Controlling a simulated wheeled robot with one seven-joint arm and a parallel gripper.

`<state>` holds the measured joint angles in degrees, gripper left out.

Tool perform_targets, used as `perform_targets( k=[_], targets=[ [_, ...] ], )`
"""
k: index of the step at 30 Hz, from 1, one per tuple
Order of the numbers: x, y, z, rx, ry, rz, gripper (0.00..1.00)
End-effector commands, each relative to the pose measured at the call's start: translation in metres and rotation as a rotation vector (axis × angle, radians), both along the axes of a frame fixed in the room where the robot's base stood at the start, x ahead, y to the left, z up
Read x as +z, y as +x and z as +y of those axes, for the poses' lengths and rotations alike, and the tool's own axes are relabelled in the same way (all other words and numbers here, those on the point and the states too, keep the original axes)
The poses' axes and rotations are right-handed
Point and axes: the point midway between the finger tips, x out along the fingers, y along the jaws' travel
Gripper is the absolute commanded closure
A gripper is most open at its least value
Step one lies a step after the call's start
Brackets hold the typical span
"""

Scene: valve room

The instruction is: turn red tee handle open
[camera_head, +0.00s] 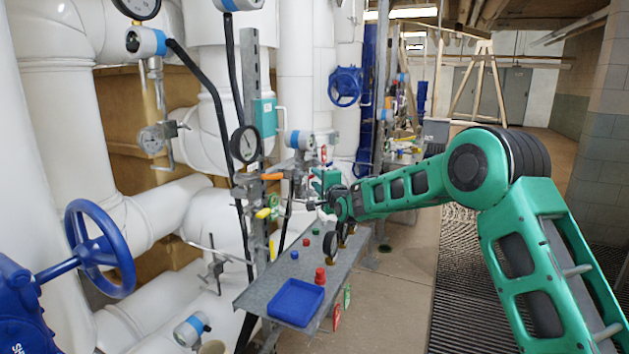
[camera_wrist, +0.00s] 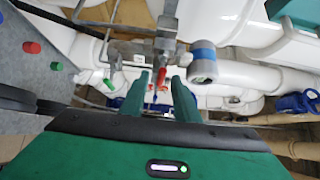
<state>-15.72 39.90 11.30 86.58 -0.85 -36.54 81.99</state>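A small red handle (camera_wrist: 161,78) shows in the wrist view, below a metal valve body and fittings (camera_wrist: 164,40). My gripper (camera_wrist: 162,80) is open, with one green finger on each side of the red handle. A gap shows between the handle and the fingers; I cannot tell whether either touches it. In the head view, my gripper (camera_head: 322,187) is at the pipework behind the grey shelf, and a small red part (camera_head: 323,154) shows just above it. The handle's grip is too small there to make out clearly.
A grey metal shelf (camera_head: 258,292) with a blue tray (camera_head: 296,302) and several coloured knobs stands below my gripper. An orange handle (camera_head: 271,177) and a yellow handle (camera_head: 263,213) are to its left. A blue-banded gauge (camera_wrist: 203,60) is close right in the wrist view.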

Motion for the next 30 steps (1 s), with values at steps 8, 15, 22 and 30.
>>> perform_targets(
  k=[8, 15, 22, 30],
  targets=[
    [-0.001, 0.026, 0.013, 0.0, 0.0, 0.001, 0.72],
    [0.0, 0.031, 0.014, 0.0, -0.001, 0.0, 0.72],
    [0.0, 0.031, 0.014, 0.0, -0.001, 0.0, 0.83],
    [-0.001, 0.031, 0.013, 0.0, -0.002, 0.0, 1.0]
  ],
)
